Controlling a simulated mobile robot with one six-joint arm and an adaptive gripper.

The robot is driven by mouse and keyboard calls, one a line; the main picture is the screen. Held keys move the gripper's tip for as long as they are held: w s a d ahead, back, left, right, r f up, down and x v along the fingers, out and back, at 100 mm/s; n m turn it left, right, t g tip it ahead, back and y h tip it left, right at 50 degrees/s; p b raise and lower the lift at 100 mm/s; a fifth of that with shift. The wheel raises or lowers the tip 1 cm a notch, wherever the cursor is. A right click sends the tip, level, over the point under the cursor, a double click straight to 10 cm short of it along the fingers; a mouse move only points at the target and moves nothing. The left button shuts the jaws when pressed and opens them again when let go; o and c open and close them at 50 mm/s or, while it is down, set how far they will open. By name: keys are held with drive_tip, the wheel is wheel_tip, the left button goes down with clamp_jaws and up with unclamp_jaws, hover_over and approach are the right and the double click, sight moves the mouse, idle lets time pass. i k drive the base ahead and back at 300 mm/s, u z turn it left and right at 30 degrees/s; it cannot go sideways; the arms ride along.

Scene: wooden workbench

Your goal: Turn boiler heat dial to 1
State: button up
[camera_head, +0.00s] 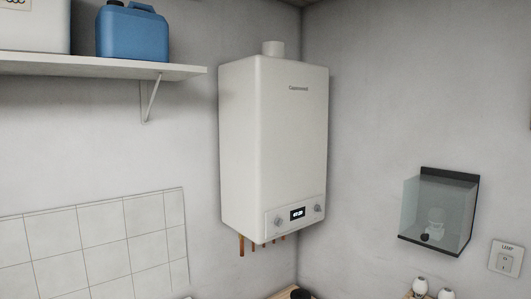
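The white boiler (275,145) hangs in the corner of the walls, with a flue stub on top and copper pipes below. Its lower panel has a small dark display (297,213) with lit characters. A grey left dial (278,221) and a grey right dial (318,208) flank the display. Which of them is the heat dial cannot be told, and their markings are too small to read. My gripper is not in view.
A shelf (120,69) at the upper left holds a blue canister (132,36) and a white container (35,27). A clear-fronted box (437,212) and a switch labelled LAMP (506,258) are on the right wall. Space before the boiler looks clear.

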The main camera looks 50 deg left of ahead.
sight(278, 221)
drive_tip(key=u, duration=1.75)
